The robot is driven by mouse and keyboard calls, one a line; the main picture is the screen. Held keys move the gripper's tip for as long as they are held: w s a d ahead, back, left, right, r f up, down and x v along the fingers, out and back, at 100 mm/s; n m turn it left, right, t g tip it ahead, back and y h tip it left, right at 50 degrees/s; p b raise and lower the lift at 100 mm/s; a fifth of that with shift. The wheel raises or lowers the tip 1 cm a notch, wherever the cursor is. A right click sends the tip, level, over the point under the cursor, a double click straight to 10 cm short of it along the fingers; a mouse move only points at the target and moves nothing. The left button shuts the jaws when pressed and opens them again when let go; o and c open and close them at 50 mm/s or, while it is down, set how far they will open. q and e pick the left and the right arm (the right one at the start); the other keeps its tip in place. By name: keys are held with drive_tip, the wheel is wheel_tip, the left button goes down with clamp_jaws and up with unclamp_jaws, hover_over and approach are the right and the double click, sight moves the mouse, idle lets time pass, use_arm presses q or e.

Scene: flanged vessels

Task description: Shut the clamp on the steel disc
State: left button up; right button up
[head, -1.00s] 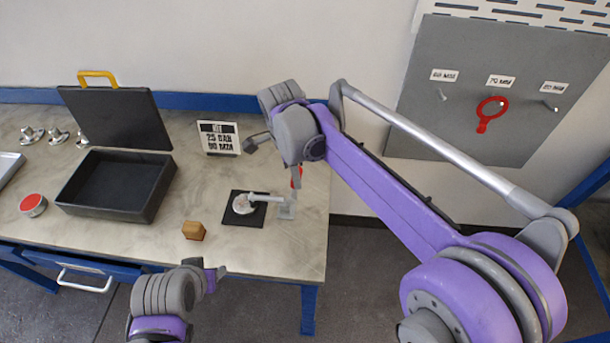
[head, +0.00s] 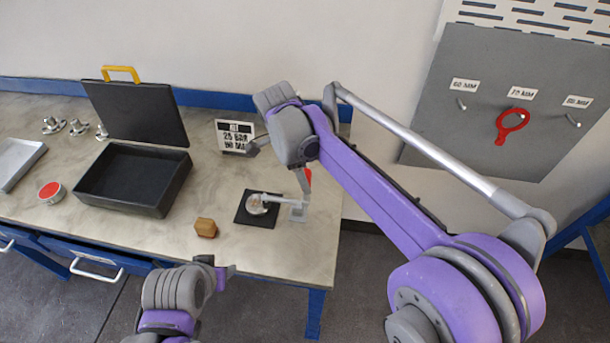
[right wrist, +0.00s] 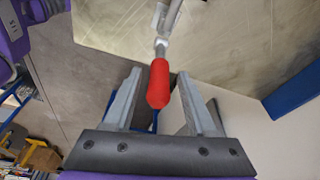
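The steel disc (head: 257,204) lies on a black square pad (head: 247,217) near the bench's right end. The toggle clamp (head: 298,212) stands at the pad's right side, its pale arm reaching left over the disc. Whether it presses on the disc is not clear. Its red handle (right wrist: 159,84) shows in the right wrist view between the spread fingers of my right gripper (right wrist: 160,74), with gaps on both sides. In the head view my right gripper (head: 278,166) is above and behind the clamp and partly hides the handle. My left gripper (head: 222,269) is low, in front of the bench edge.
A wooden block (head: 205,228) sits left of the pad.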

drive_tip(key=shift+r, duration=0.1)
drive_tip(key=v, duration=1)
drive_tip(key=shift+r+p, duration=0.3)
drive_tip(key=shift+p, duration=0.05)
drive_tip(key=s+d+f+n+t+y, duration=0.2)
drive_tip(key=s+d+f+n+t, duration=0.3)
drive_tip(key=s+d+f+n, duration=1)
drive_tip(key=s+d+n, duration=0.2)
drive_tip(key=s+d, duration=0.1)
drive_tip(key=s, duration=0.1)
drive_tip(key=shift+s+d+f+t+y, duration=0.25)
drive_tip(key=shift+d+f+t+y, duration=0.05)
drive_tip(key=shift+d+t, duration=0.1)
